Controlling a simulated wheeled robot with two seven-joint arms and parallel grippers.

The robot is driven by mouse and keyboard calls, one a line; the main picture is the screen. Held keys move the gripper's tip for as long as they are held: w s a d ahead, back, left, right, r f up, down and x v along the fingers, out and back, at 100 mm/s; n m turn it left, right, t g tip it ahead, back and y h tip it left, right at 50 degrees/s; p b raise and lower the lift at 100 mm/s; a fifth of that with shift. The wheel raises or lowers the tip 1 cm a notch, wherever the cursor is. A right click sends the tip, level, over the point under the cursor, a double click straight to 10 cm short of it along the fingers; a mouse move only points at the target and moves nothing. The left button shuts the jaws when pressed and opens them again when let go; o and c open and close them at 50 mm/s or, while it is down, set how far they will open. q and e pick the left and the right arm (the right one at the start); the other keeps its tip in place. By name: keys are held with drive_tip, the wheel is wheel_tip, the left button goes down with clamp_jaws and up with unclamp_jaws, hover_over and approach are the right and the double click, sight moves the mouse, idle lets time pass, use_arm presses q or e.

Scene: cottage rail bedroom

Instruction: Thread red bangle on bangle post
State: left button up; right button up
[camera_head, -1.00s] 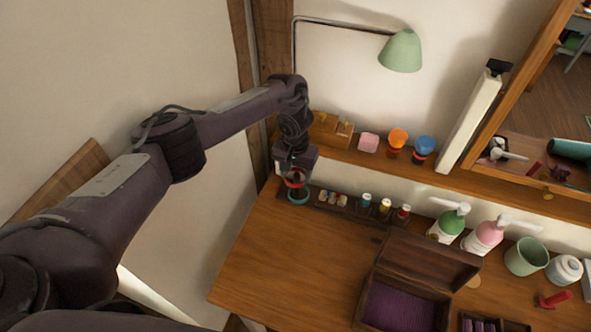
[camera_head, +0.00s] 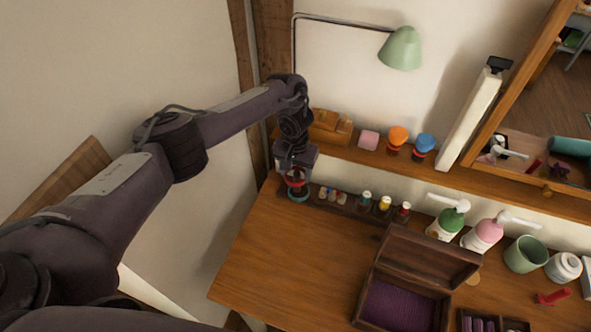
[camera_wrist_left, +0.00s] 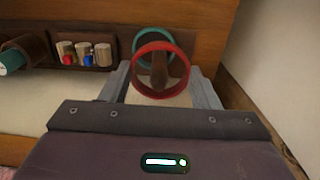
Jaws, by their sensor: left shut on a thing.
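My left gripper (camera_head: 297,181) points down at the left back corner of the desk, shut on the red bangle (camera_head: 294,183). In the left wrist view the red bangle (camera_wrist_left: 160,94) sits between the two fingers. The brown bangle post (camera_wrist_left: 158,72) shows through its opening; I cannot tell how far the post passes through it. A teal bangle (camera_wrist_left: 153,30) lies beyond the red one, around the post, and shows just below the gripper in the head view (camera_head: 298,198). The post is mostly hidden in the head view. My right gripper is not in view.
A dark rack with small bottles (camera_head: 365,201) runs to the right of the gripper. An open wooden box (camera_head: 430,258) and pump bottles (camera_head: 483,235) stand farther right. A shelf (camera_head: 340,152) is behind. The desk's left front is clear.

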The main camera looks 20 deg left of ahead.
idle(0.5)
use_arm(q)
drive_tip(key=shift+f+b, duration=0.5)
drive_tip(key=shift+f, duration=0.35)
drive_tip(key=shift+f, duration=0.15)
idle(0.3)
drive_tip(key=shift+f+b, duration=1)
drive_tip(key=shift+f, duration=0.25)
drive_tip(key=o, duration=1.1)
drive_tip(key=shift+c, duration=0.2)
